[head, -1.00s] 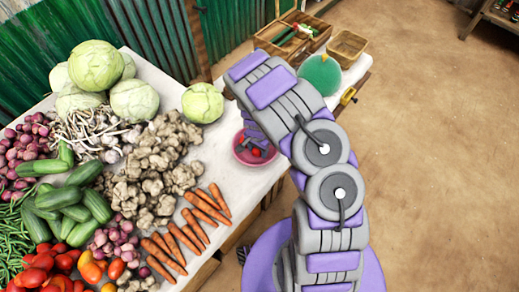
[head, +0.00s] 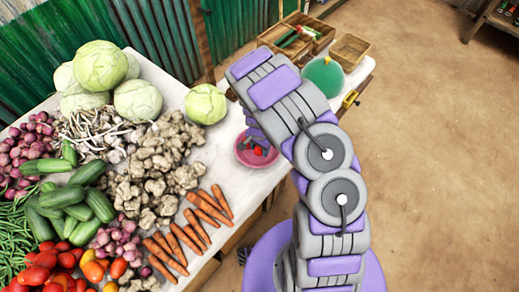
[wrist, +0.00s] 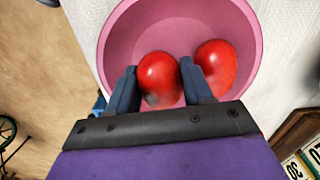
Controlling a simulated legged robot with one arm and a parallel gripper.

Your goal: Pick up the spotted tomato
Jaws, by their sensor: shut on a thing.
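A pink bowl (wrist: 180,22) holds two red tomatoes. The spotted tomato (wrist: 160,72), with a dull grey-brown patch low on its side, sits between the fingers of my gripper (wrist: 160,86), which is shut on it. The other tomato (wrist: 216,62) lies to the right, partly behind the right finger, and looks plain red. The held tomato appears still inside the bowl; whether it touches the bottom cannot be told. In the head view the bowl (head: 242,158) stands near the table edge, and my arm hides most of the gripper.
The white table (head: 235,185) carries ginger (head: 160,165), carrots (head: 210,205), cabbages (head: 205,104) and other vegetables left of the bowl. A green round thing (head: 322,74) and wooden boxes (head: 350,50) stand behind. Open floor lies to the right.

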